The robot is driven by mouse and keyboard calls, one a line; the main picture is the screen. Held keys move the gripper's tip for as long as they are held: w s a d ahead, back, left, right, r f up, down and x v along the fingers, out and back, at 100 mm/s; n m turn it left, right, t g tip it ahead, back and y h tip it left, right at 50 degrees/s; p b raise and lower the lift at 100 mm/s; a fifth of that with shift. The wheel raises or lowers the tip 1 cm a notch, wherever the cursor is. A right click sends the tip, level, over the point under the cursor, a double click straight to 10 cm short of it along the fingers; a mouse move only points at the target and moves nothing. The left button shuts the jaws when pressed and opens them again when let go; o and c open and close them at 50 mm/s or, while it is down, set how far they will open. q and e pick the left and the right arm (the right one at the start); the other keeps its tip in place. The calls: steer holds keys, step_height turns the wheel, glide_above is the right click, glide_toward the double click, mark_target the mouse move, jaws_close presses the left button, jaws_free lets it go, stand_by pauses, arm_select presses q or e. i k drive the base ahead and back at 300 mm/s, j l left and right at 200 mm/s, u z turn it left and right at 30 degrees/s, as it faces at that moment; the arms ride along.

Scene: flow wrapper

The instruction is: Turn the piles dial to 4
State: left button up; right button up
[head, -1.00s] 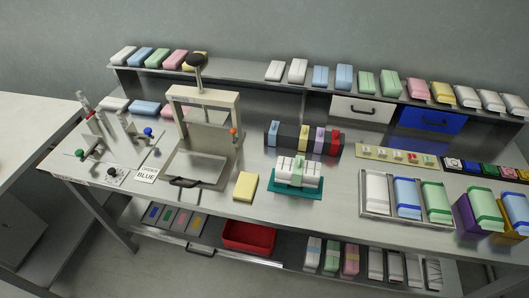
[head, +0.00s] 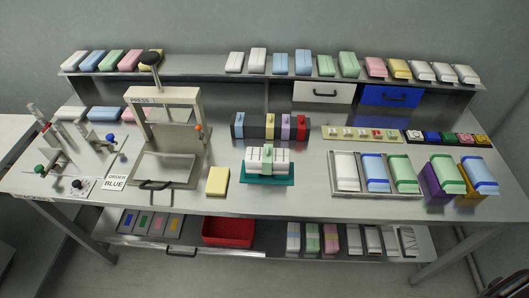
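A small black dial knob (head: 77,184) sits on a pale plate at the front left of the steel bench, left of the "ORDER BLUE" sign. I take it for the piles dial; its markings and setting are too small to read.
Levers with green (head: 39,169) and blue (head: 125,140) balls stand behind the dial. A press (head: 165,96) stands to their right, with a yellow block (head: 217,181) beside it. A dark curved shape (head: 516,285) at the bottom right corner is unclear.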

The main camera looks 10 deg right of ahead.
mark_target(76, 183)
steer(key=j+u, duration=0.2)
steer(key=u, duration=0.3)
steer(key=j+u, duration=0.25)
steer(key=u, duration=0.2)
